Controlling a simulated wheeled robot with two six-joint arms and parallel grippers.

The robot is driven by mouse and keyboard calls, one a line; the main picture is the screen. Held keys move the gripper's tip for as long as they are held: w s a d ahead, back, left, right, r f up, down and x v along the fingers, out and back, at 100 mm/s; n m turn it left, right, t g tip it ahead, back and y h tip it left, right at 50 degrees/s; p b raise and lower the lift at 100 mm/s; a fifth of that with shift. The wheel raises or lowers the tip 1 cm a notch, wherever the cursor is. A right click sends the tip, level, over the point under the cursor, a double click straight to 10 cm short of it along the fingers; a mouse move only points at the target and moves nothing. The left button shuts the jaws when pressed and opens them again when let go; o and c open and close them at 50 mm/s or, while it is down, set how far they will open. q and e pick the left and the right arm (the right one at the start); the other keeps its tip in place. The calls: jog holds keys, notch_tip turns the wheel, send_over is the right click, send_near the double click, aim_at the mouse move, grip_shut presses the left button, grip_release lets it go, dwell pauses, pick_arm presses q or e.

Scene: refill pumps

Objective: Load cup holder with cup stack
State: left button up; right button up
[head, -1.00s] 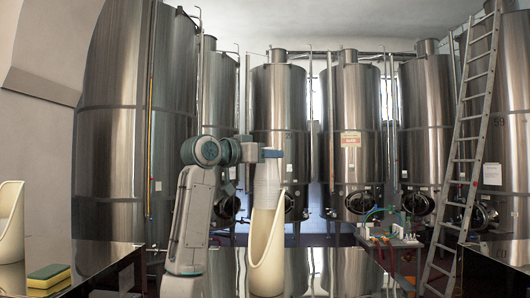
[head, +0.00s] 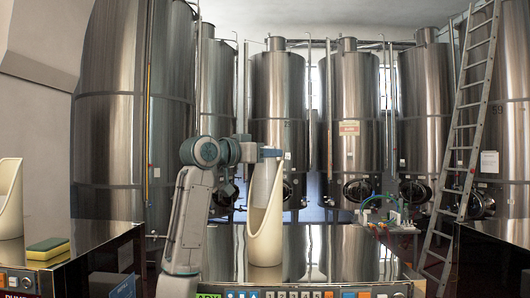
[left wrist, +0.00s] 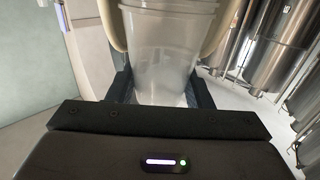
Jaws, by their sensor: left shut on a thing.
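The cup stack (head: 264,183) is pale and translucent. It hangs upright under my left gripper (head: 270,153), which is shut on it. The cup holder (head: 266,248) is a cream, scoop-shaped holder with a tall back, standing on the shiny counter. The stack's lower part is at the holder's open front, before its tall back; whether it touches the bottom is hidden. In the left wrist view the stack (left wrist: 165,45) sits between my gripper's dark fingers (left wrist: 160,88), with the holder's cream walls (left wrist: 222,32) on both sides. My right gripper is not in view.
A second cream holder (head: 10,200) and a yellow-green sponge (head: 48,248) stand on the left counter. A rack with tubing (head: 382,220) is behind at right. A ladder (head: 460,150) and steel tanks (head: 350,110) fill the background. Counter right of the holder is clear.

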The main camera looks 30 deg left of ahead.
pick_arm(q)
jog(key=shift+f, duration=0.15)
jog(key=o, duration=1.5)
jog(key=shift+s, duration=0.1)
jog(key=shift+s+a+f+b, duration=0.1)
jog(key=shift+s+b, duration=0.1)
jog(key=shift+b, duration=0.1)
jog(key=b+v, duration=0.4)
jog(key=v, duration=0.6)
jog(key=shift+s+b, duration=0.15)
jog(key=shift+b, duration=0.25)
